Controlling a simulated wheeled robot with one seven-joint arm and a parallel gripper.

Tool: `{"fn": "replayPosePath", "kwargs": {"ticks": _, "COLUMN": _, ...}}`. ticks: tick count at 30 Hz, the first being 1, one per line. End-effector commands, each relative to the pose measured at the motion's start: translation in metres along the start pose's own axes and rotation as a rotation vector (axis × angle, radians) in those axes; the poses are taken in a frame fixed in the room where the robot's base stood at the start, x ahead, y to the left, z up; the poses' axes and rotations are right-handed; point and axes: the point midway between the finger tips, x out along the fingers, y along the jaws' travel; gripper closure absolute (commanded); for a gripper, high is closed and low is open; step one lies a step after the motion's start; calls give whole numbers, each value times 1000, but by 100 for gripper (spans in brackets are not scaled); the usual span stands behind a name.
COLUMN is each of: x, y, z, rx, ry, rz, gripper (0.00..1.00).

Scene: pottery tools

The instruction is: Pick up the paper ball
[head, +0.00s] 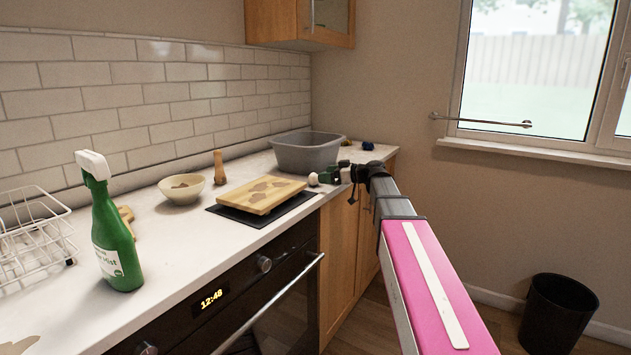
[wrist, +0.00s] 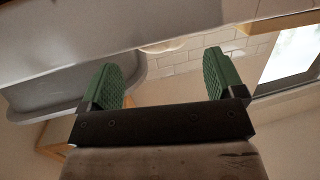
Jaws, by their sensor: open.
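A small white rounded thing (head: 313,179), which looks like the paper ball, shows at the counter's front edge, right of the cutting board. My gripper (head: 327,178) is just to its right in the head view, with green fingers. I cannot tell whether they touch. In the wrist view my gripper (wrist: 165,82) has its two green fingers wide apart, with nothing held between them. A pale shape (wrist: 160,47) shows beyond the fingers there; I cannot tell whether it is the ball or the bowl.
A grey tub (head: 306,153) stands behind my gripper; it also shows in the wrist view (wrist: 45,95). A cutting board (head: 262,194) lies on the dark hob. A bowl (head: 181,188), a wooden grinder (head: 219,167), and a green spray bottle (head: 112,240) stand farther left.

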Motion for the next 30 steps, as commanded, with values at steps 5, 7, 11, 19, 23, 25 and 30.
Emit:
{"fn": "replayPosePath", "kwargs": {"ticks": 5, "x": 15, "y": 0, "z": 2, "rx": 1, "ry": -1, "rz": 0, "gripper": 12}}
{"fn": "replayPosePath", "kwargs": {"ticks": 7, "x": 25, "y": 0, "z": 4, "rx": 1, "ry": -1, "rz": -1, "gripper": 12}}
{"fn": "replayPosePath", "kwargs": {"ticks": 11, "x": 43, "y": 1, "z": 4, "rx": 0, "ry": -1, "rz": -1, "gripper": 12}}
{"fn": "replayPosePath", "kwargs": {"ticks": 19, "x": 51, "y": 0, "z": 4, "rx": 0, "ry": -1, "rz": 1, "gripper": 12}}
{"fn": "replayPosePath", "kwargs": {"ticks": 23, "x": 51, "y": 0, "z": 4, "rx": 0, "ry": 0, "rz": 1, "gripper": 41}}
{"fn": "replayPosePath", "kwargs": {"ticks": 25, "x": 51, "y": 0, "z": 4, "rx": 0, "ry": 0, "rz": 1, "gripper": 64}}
{"fn": "replayPosePath", "kwargs": {"ticks": 30, "x": 51, "y": 0, "z": 4, "rx": 1, "ry": 0, "rz": 1, "gripper": 65}}
